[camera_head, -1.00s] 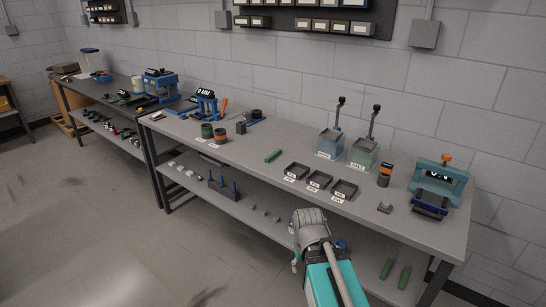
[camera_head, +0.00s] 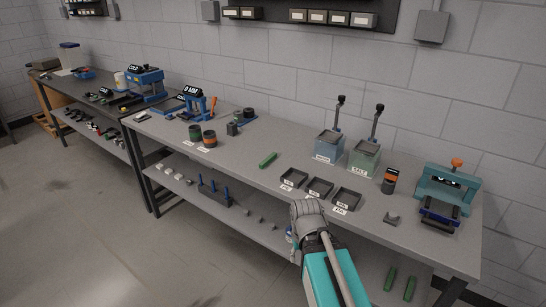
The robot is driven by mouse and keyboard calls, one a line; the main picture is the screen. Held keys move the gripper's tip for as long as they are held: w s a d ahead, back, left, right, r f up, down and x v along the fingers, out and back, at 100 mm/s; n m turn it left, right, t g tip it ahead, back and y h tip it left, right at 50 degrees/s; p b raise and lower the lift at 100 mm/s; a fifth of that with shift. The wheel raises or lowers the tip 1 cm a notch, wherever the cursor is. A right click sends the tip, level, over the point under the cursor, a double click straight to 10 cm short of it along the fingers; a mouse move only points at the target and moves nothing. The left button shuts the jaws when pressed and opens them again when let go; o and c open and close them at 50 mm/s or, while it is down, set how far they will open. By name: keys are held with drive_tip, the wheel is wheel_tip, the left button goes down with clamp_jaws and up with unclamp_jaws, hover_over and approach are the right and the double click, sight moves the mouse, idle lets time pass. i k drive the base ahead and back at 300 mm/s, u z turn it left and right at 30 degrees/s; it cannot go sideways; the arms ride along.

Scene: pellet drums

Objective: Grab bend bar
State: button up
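A green bar (camera_head: 268,160) lies on the grey workbench top (camera_head: 238,168), left of three dark trays. Two similar green bars lie on the lower shelf at the right, the left one (camera_head: 390,278) beside the right one (camera_head: 409,289). No label shows which is the bend bar. My teal and grey arm reaches up from the bottom, in front of the bench edge. My gripper's fingers do not show.
Dark trays (camera_head: 320,187) stand near the front edge. Behind are a blue bin (camera_head: 328,146) and a green bin (camera_head: 363,157) with upright levers. A teal press (camera_head: 448,187) stands at the right end. Floor at left (camera_head: 80,215) is clear.

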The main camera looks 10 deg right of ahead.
sight(263, 165)
drive_tip(key=i, duration=1)
drive_tip(key=u, duration=0.05)
